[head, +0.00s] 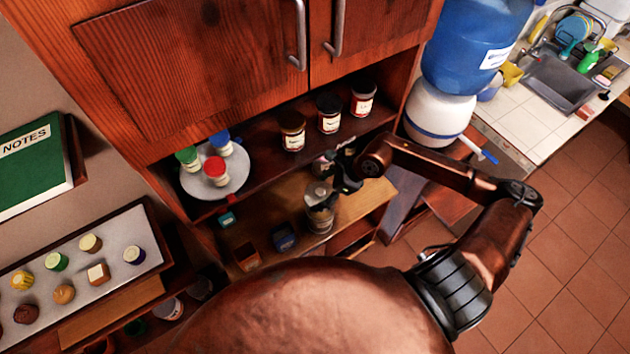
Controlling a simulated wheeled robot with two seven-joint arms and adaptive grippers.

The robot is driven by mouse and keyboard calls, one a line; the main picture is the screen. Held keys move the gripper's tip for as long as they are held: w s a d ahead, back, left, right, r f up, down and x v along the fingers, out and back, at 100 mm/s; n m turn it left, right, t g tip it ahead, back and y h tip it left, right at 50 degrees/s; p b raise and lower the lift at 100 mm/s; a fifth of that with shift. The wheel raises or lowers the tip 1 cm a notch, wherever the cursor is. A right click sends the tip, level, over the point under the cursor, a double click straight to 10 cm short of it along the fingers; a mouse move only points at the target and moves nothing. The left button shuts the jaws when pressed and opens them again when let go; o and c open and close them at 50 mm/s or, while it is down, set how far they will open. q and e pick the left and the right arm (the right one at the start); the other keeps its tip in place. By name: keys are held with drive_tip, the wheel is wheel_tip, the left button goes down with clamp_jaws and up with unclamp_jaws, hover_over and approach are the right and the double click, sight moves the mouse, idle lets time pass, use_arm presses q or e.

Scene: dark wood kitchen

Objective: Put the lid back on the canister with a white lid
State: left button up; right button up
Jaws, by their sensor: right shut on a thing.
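The canister (320,219) is a small greyish, glassy jar standing on the light wood counter inside the cabinet. A pale grey-white lid (317,192) shows at its top. My right gripper (342,181) reaches in from the right and is shut on the lid at its right side. I cannot tell whether the lid rests on the canister's rim or is held just above it. The fingertips are small and dark here, and partly hide what is behind them. My left gripper is not in view.
A shelf above holds several dark jars (292,131) and a round tray (232,184) with coloured-lid jars. Behind my gripper are small dark items. A blue box (284,238) and a brown box (247,256) stand left of the canister. A water dispenser (438,112) stands at right.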

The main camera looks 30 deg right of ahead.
sight(325, 196)
drive_tip(key=shift+f, duration=0.25)
drive_tip(key=shift+f+b, duration=0.3)
drive_tip(key=shift+d+f+b, duration=0.1)
drive_tip(key=shift+f+b, duration=0.25)
drive_tip(key=shift+f, duration=0.35)
drive_tip(key=shift+s+f+b, duration=0.1)
drive_tip(key=shift+f+b, duration=0.3)
drive_tip(key=shift+f, duration=0.4)
drive_tip(key=shift+f+b, duration=0.65)
drive_tip(key=shift+f, duration=0.15)
use_arm(q)
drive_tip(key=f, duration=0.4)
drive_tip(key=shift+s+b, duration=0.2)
drive_tip(key=shift+b, duration=0.1)
use_arm(e)
drive_tip(key=shift+f, duration=0.35)
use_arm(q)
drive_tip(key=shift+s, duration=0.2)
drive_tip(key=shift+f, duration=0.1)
use_arm(e)
drive_tip(key=shift+r, duration=0.15)
